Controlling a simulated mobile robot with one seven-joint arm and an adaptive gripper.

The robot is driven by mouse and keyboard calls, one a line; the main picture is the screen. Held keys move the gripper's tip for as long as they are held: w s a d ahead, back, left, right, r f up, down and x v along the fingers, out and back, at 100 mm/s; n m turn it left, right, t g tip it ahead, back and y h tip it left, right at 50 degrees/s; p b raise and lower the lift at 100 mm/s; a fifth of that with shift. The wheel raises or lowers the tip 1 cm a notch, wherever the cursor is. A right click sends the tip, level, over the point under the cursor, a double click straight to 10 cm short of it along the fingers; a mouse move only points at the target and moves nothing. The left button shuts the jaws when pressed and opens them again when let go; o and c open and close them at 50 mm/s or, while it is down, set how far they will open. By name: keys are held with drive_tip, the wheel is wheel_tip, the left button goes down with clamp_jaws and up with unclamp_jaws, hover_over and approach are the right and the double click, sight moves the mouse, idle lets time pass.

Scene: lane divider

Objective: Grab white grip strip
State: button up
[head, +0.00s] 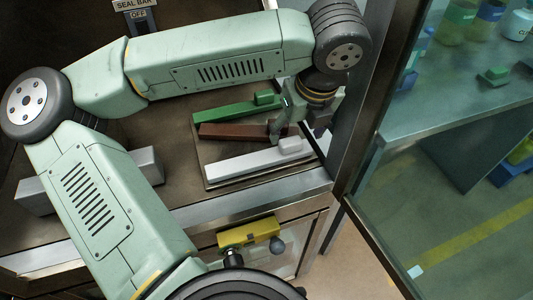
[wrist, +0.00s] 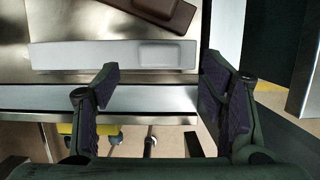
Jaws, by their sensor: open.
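The white grip strip (head: 240,165) is a long pale bar with a raised block near its right end. It lies nearest the front edge on a shallow tray, beside a brown strip (head: 230,131) and a green strip (head: 225,114). In the wrist view the white strip (wrist: 85,56) runs across the upper part, with its raised block between the lines of my two fingers. My gripper (wrist: 160,78) is open and empty, its fingers spread wide. In the head view my gripper (head: 287,122) is over the right ends of the strips; the fingers' exact height cannot be told.
A grey block (head: 148,162) lies at left, partly hidden by my arm. A metal front edge (head: 250,196) borders the work surface. A metal frame post and glass panel (head: 450,130) stand close on the right. A yellow-handled part (head: 248,232) sits below the edge.

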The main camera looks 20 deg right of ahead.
sight(291, 141)
drive_tip(key=shift+p+x, duration=0.7)
drive_tip(key=shift+x, duration=1.6)
drive_tip(key=shift+w, duration=0.1)
drive_tip(key=shift+r, duration=0.1)
drive_tip(key=c, duration=1.3)
